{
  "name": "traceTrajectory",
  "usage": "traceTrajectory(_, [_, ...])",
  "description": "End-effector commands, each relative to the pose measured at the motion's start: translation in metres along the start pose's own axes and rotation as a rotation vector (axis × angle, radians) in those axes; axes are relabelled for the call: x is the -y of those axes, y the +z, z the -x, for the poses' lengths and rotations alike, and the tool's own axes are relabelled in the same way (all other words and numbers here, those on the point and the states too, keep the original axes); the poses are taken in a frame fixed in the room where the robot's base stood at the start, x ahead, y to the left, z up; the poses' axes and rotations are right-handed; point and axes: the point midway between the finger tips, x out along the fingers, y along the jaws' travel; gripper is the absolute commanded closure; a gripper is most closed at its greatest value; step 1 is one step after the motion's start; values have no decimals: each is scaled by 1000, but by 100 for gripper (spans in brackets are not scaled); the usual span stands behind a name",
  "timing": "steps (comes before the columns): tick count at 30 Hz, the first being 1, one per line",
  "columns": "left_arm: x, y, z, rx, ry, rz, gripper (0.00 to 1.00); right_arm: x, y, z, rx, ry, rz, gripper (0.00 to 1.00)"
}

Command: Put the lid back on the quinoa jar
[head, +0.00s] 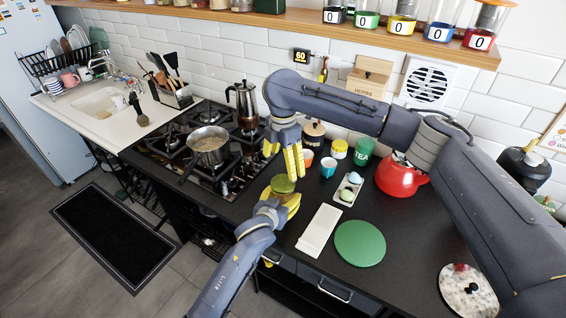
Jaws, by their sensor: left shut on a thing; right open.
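My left gripper (283,196), yellow-fingered, is shut on a small round thing with an olive-green top (283,184) near the front edge of the counter, just right of the hob. The fingers hide most of its side, and I cannot tell whether it is the quinoa jar or its lid. My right gripper (294,163) is open just above and slightly right of it, its yellow fingers pointing down. I see no readable quinoa label. A jar with a wooden-looking top (314,130) stands behind, partly hidden by my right arm.
An orange cup (308,157), a teal cup (328,167), a yellow-lidded jar (339,148), a green tea tin (364,153) and a red kettle (400,178) stand behind and right. A steaming pot (208,146) is on the hob. A white slab (319,231) and green disc (360,243) lie in front.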

Motion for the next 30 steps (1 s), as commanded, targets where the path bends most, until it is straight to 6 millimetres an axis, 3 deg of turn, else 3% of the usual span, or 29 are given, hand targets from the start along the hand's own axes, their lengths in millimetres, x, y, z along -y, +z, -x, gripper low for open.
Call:
traceTrajectory(11, [0, 1, 0, 1, 0, -1, 100, 0, 0, -3, -1, -1, -1, 11])
traceTrajectory(30, [0, 0, 0, 1, 0, 0, 100, 0, -1, -71, -3, -1, -3, 11])
